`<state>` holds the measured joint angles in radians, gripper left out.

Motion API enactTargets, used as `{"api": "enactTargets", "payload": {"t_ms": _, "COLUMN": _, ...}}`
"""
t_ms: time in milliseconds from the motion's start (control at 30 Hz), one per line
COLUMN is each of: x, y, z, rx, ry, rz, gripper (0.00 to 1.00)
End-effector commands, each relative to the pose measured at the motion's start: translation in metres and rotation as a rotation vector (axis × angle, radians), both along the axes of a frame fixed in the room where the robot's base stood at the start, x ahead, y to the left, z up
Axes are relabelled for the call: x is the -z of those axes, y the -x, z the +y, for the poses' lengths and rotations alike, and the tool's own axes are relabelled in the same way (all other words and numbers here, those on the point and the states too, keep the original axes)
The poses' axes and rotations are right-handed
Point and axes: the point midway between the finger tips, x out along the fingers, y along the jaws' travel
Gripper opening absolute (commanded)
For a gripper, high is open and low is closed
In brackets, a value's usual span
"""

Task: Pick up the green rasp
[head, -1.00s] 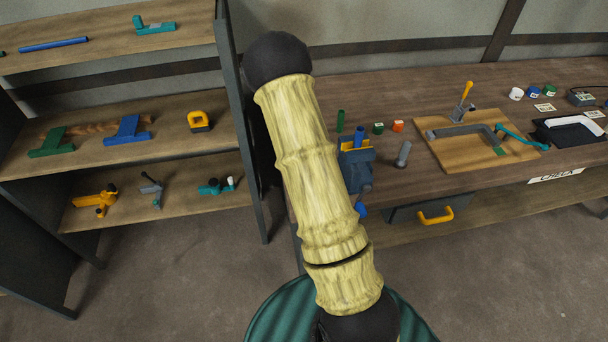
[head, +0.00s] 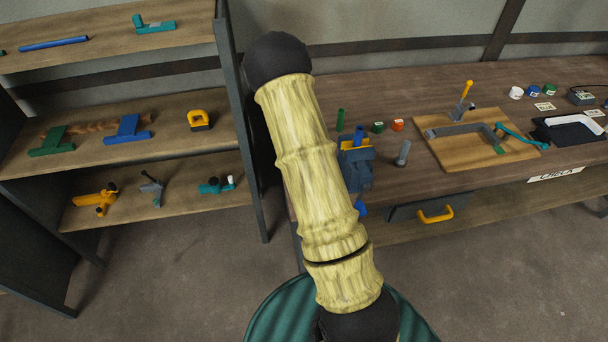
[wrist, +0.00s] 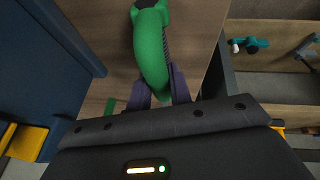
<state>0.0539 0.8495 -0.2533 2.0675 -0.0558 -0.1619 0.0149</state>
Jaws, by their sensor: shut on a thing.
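The green rasp (wrist: 150,45) is in the wrist view, its rounded green body running up from between my fingers, with a dark ridged edge on its right side. My gripper (wrist: 161,90) is shut on the lower end of this green body. The far end of the rasp runs out of the top of the wrist view. Whether it touches the wooden surface behind it I cannot tell. In the head view my arm hides both my gripper and the rasp.
A wooden board (head: 465,157) with a clamp lies to the right. A tool shelf (head: 165,180) stands left, its side panel (head: 241,130) close to my arm.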

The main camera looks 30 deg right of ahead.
Motion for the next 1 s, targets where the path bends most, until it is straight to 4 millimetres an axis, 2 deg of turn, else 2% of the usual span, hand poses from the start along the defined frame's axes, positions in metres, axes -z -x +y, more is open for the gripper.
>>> {"api": "enactTargets", "payload": {"t_ms": 167, "x": 0.0, "y": 0.001, "z": 0.001, "rx": -0.003, "ry": -0.001, "rz": 0.003, "gripper": 0.0}}
{"api": "enactTargets", "payload": {"t_ms": 367, "x": -0.014, "y": -0.001, "z": 0.001, "rx": -0.003, "ry": -0.001, "rz": -0.002, "gripper": 0.0}}
{"api": "enactTargets", "payload": {"t_ms": 800, "x": -0.086, "y": -0.001, "z": 0.0, "rx": -0.001, "ry": 0.0, "rz": -0.004, "gripper": 0.0}}
{"api": "enactTargets", "payload": {"t_ms": 1000, "x": -0.099, "y": 0.0, "z": 0.001, "rx": -0.001, "ry": -0.001, "rz": 0.001, "gripper": 0.0}}
